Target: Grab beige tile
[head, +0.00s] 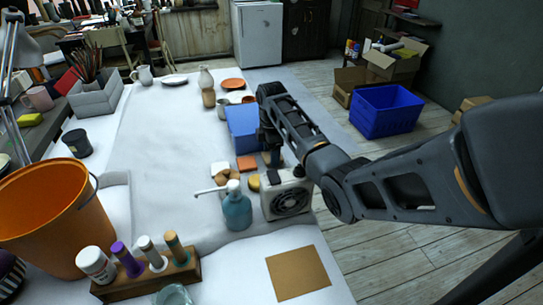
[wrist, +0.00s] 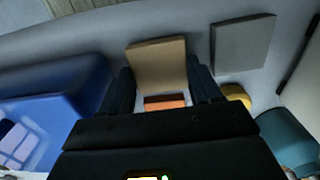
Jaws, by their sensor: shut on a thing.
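A beige tile (wrist: 157,62) stands out between the two dark fingers of my gripper (wrist: 162,78) in the wrist view. The gripper is shut on it, with a finger at each side edge. In the head view my gripper (head: 270,154) is low over the table, just right of the blue box, and I cannot clearly make out the held tile there. An orange tile (wrist: 165,101) shows behind the beige tile in the wrist view, and it also shows in the head view (head: 247,163). A grey tile (wrist: 243,44) lies beside the gripper.
A blue box (head: 242,128) stands left of the gripper. A teal pump bottle (head: 236,210) and a grey fan-like box (head: 289,198) stand nearer. A yellow item (wrist: 237,95) lies close to the right finger. The white table (head: 160,150) is largely clear at left.

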